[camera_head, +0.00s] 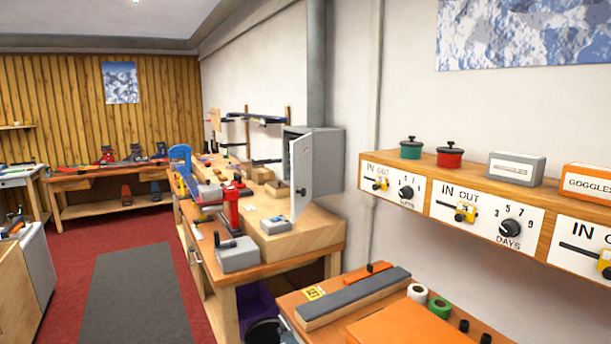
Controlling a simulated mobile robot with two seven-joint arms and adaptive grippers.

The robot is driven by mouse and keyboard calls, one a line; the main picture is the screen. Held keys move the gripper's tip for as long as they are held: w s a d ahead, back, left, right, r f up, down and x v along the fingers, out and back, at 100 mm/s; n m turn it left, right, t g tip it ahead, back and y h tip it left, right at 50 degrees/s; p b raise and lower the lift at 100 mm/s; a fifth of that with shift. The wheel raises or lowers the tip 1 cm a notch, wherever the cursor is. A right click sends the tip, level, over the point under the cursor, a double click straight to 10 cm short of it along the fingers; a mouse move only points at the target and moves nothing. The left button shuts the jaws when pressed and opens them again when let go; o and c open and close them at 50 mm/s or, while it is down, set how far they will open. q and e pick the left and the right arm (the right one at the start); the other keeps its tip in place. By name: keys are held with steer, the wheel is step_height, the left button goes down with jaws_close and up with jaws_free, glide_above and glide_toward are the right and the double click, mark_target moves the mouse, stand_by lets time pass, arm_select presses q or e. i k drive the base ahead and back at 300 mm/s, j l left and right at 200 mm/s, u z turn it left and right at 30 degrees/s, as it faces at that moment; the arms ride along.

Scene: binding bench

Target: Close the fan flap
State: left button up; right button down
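A grey metal box (328,160) is fixed to the wall beneath a vertical grey duct (316,62), above the far workbench. A light grey flap (304,170) on its front side stands swung open, out from the box. A small dark handle shows low on the flap. I take this to be the fan flap; no label on it can be read. Part of the box's inside is hidden behind the flap. Neither of my grippers is in view.
The wooden workbench (300,246) below the flap carries a red clamp (233,207) and grey blocks. A nearer bench holds a long grey bar (353,298) and tape rolls. A shelf with dials (451,192) runs along the right wall. The dark floor mat (137,295) is clear.

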mark_target(300, 148)
steer(key=i+j, duration=0.15)
steer(key=j, duration=0.15)
steer(key=i+j, duration=0.2)
steer(key=i+j+z, duration=0.1)
steer(key=z, duration=0.25)
steer(key=j+z, duration=0.25)
steer(key=z, duration=0.15)
steer(key=j+z, duration=0.35)
steer(key=i+l, duration=0.05)
steer(key=l, duration=0.05)
